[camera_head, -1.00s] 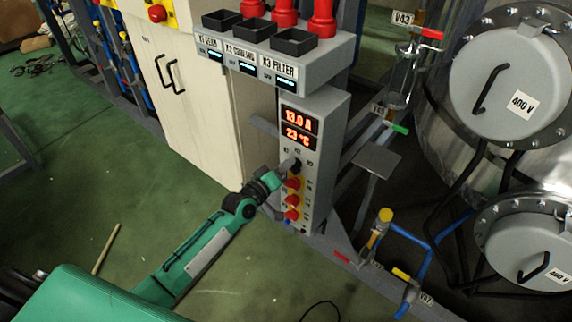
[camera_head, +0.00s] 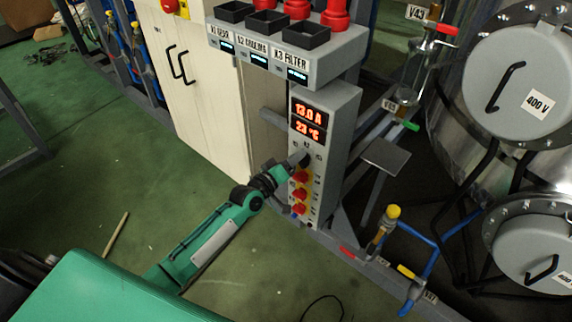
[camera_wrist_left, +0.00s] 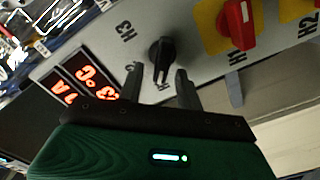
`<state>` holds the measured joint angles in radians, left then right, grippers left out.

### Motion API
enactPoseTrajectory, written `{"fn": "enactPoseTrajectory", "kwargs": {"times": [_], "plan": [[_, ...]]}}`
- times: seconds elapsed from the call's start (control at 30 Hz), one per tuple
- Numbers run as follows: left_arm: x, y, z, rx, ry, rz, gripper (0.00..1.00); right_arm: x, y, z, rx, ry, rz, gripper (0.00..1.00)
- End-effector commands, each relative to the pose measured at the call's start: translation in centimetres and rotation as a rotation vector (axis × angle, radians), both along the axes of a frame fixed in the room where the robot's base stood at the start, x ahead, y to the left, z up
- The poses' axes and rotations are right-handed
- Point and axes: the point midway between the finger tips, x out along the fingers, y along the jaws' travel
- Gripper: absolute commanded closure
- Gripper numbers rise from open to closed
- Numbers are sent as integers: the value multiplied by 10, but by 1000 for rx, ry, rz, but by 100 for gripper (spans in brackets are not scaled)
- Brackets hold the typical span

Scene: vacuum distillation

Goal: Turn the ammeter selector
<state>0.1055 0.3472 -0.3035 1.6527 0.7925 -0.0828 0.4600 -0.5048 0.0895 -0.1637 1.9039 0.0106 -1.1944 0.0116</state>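The ammeter panel is a tall grey box (camera_head: 336,120) with red readouts (camera_head: 308,122) showing 13.0 A and 23 °C. Its black selector knob (camera_wrist_left: 162,52) sits between the readouts and a red switch in the left wrist view. My left gripper (camera_wrist_left: 159,80) points at the panel with its two dark fingers apart, one on each side of the knob's lower end. I cannot tell whether the fingers touch it. In the head view my left gripper (camera_head: 292,163) is at the panel's front, and it partly hides the knob. My right gripper is not in view.
Red switches on yellow plates (camera_head: 300,195) sit just below the knob. A grey shelf box (camera_head: 285,62) with black trays overhangs the panel's top. A beige cabinet (camera_head: 200,90) stands left, valves and blue pipes (camera_head: 420,250) right.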

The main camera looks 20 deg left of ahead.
Motion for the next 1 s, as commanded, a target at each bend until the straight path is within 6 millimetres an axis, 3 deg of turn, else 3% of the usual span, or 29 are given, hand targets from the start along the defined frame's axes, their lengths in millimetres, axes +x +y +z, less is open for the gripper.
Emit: {"fn": "enactPoseTrajectory", "kwargs": {"times": [0.17,0.7,1.0], "plan": [[-18,7,-1,1,2,0,65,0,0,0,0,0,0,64],[-109,40,-1,2,2,0,65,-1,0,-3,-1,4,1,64],[-128,47,0,0,0,0,65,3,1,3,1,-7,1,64]]}}
